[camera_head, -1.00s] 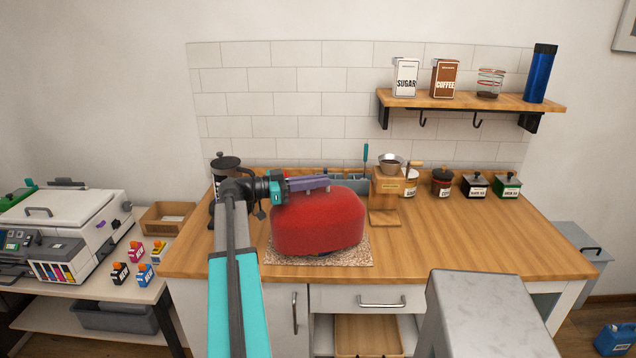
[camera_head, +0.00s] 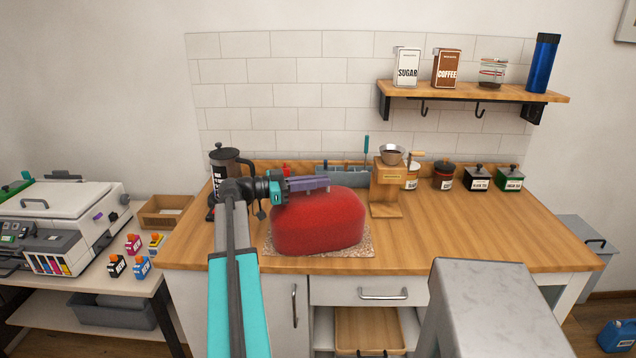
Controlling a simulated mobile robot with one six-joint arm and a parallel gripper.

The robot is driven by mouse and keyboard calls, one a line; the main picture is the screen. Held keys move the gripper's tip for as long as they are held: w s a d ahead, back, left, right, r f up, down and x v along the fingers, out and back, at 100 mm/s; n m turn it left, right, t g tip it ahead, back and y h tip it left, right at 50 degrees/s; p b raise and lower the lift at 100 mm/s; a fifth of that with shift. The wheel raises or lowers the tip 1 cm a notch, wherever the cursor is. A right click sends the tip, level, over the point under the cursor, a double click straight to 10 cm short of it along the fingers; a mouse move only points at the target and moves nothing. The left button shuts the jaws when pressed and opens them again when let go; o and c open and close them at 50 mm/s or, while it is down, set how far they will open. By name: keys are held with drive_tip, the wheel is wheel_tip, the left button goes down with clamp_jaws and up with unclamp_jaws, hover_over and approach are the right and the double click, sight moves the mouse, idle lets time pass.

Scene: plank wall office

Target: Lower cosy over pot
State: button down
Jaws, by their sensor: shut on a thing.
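The red cosy (camera_head: 318,224) is low over the speckled mat (camera_head: 369,243) on the wooden counter. Its lower edge looks at or very near the mat. No pot shows; anything under the cosy is hidden by it. My gripper (camera_head: 318,185) reaches in from the left and is shut on the top of the cosy. The exact grip on the cloth is too small to make out.
A French press (camera_head: 228,168) stands behind my wrist at the left. A wooden grinder (camera_head: 387,190) stands close behind the cosy's right side. Several jars (camera_head: 443,176) line the back right. The counter's right front (camera_head: 480,230) is clear.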

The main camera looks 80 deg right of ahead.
drive_tip(key=c, duration=1.8)
unclamp_jaws()
drive_tip(key=shift+o, duration=0.2)
drive_tip(key=b+v, duration=0.3)
drive_tip(key=v, duration=1)
drive_tip(key=shift+w, duration=0.4)
drive_tip(key=shift+a, duration=0.15)
